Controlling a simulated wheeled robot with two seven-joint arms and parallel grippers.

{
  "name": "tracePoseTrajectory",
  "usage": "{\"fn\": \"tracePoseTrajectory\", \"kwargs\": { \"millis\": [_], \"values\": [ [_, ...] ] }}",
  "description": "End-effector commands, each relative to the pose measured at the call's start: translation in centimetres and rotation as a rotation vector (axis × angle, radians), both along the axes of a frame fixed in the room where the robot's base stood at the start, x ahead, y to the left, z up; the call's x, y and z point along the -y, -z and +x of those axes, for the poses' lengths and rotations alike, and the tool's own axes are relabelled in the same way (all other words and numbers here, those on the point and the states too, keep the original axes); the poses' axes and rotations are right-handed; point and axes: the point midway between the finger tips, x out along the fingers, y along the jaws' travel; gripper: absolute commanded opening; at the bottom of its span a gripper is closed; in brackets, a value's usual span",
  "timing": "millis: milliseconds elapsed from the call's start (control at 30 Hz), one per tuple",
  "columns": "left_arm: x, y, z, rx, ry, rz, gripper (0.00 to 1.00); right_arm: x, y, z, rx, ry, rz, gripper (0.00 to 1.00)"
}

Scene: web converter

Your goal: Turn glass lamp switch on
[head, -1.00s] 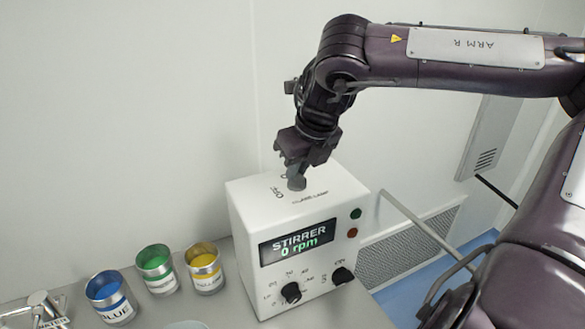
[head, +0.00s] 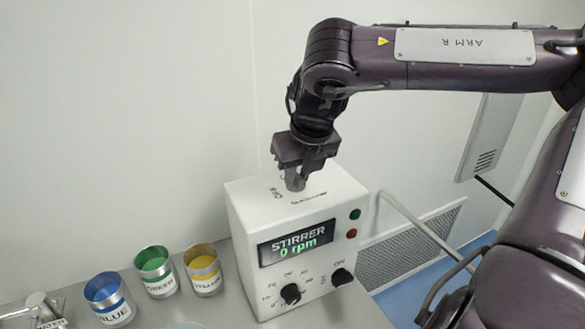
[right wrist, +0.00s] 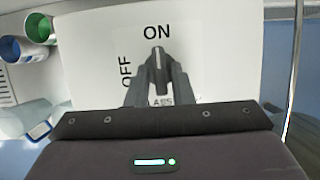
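The glass lamp switch (head: 294,181) is a grey knob on top of the white stirrer box (head: 242,222). In the right wrist view the knob (right wrist: 157,62) stands between my right gripper's fingers, and its light pointer mark faces the printed ON. The word OFF is to its left, and the lamp label is partly hidden by the fingers. My right gripper (head: 298,172) reaches down from above; its fingers (right wrist: 158,80) are closed against both sides of the knob. My left gripper is not in view.
The stirrer front has a display (head: 297,243) reading 0 rpm, two black knobs and green and red buttons. Blue (head: 110,298), green (head: 156,271) and yellow (head: 203,269) cups stand to its left on the grey table. A wall is close behind.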

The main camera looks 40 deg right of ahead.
Motion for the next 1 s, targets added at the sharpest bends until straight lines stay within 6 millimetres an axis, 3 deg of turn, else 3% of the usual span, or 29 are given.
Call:
{"fn": "tracePoseTrajectory", "kwargs": {
  "millis": [100,433,800,1000],
  "values": [
    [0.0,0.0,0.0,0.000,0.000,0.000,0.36,0.0,-0.2,0.2,0.008,-0.001,-0.001,0.34],
    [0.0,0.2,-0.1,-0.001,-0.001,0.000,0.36,0.0,-0.9,0.2,0.017,-0.001,-0.004,0.34],
    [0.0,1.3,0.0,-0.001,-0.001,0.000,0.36,-0.9,-6.2,-2.3,0.019,0.002,-0.007,0.34],
    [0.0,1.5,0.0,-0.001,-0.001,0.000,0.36,-1.2,-7.7,-3.0,0.015,0.003,-0.005,0.34]
  ]
}}
